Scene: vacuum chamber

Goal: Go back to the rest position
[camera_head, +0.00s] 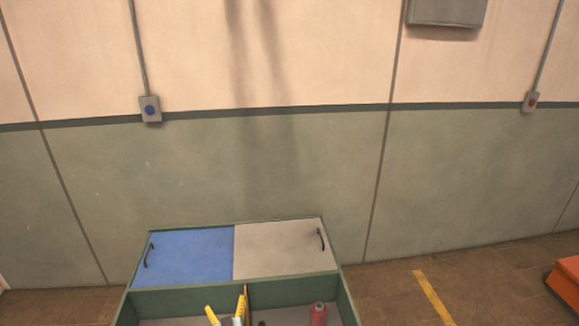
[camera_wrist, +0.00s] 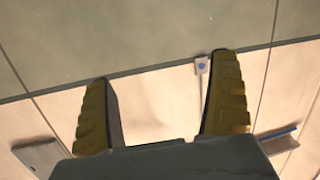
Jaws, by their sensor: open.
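My gripper (camera_wrist: 160,98) shows in the wrist view with its two yellow ridged fingers spread wide apart. Nothing is between the fingers; only the wall is behind them. A wall button box (camera_wrist: 202,65) shows beside the inner edge of the right finger, well beyond it on the wall. My gripper is not visible in the head view.
In the head view a green cabinet (camera_head: 320,222) has a blue panel (camera_head: 188,257) and a grey panel (camera_head: 280,250). Its front compartment holds yellow-handled items (camera_head: 240,306) and a red bottle (camera_head: 319,314). Wall boxes carry a blue button (camera_head: 150,109) and a red button (camera_head: 532,103). An orange object (camera_head: 568,280) stands right.

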